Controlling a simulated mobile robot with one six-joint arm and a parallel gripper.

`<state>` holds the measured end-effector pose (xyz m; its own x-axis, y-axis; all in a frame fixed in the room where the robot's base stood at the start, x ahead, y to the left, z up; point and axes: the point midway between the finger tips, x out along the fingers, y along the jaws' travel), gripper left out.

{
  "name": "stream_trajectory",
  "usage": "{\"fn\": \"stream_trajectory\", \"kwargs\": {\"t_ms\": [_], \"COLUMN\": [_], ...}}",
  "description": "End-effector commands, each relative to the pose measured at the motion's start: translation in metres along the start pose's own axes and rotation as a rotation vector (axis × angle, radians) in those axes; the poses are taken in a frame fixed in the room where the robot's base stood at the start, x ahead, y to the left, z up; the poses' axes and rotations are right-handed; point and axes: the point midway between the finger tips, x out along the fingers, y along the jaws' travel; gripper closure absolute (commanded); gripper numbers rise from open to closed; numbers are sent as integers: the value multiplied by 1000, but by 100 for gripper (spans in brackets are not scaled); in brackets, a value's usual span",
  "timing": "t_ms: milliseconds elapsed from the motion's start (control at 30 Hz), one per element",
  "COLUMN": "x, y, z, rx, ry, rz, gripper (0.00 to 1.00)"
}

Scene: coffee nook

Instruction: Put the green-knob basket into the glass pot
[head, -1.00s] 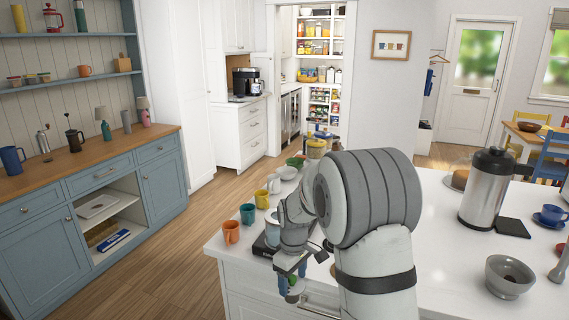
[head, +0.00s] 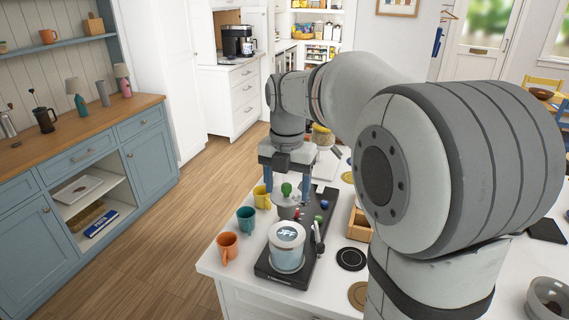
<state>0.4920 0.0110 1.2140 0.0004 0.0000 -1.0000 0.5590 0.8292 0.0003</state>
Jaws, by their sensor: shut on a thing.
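My gripper (head: 287,180) points down over the counter, its blue fingers shut on the green knob (head: 286,190). The small grey metal basket (head: 288,210) shows under the knob, above or against the far part of a black stand. I cannot tell whether it touches anything below. A round, pale, clear-looking pot marked "JFF" (head: 287,250), likely the glass pot, stands upright on the near part of the stand. The basket is beyond the pot in the picture, apart from its mouth.
The black stand (head: 274,277) carries small red and blue knobs and an upright lever (head: 319,238). Orange (head: 227,247), teal (head: 246,219) and yellow (head: 262,196) mugs line the left edge. A wooden box (head: 359,226) and black coaster (head: 351,258) lie right.

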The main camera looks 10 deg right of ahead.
Motion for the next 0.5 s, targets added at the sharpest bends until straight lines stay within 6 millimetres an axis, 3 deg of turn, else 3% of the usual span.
{"fn": "stream_trajectory", "kwargs": {"t_ms": [233,500], "x": [4,22], "y": [-4,-5], "z": [1,2], "rx": [-11,-7], "ry": [1,1], "rz": [-1,-1], "gripper": [56,56]}}
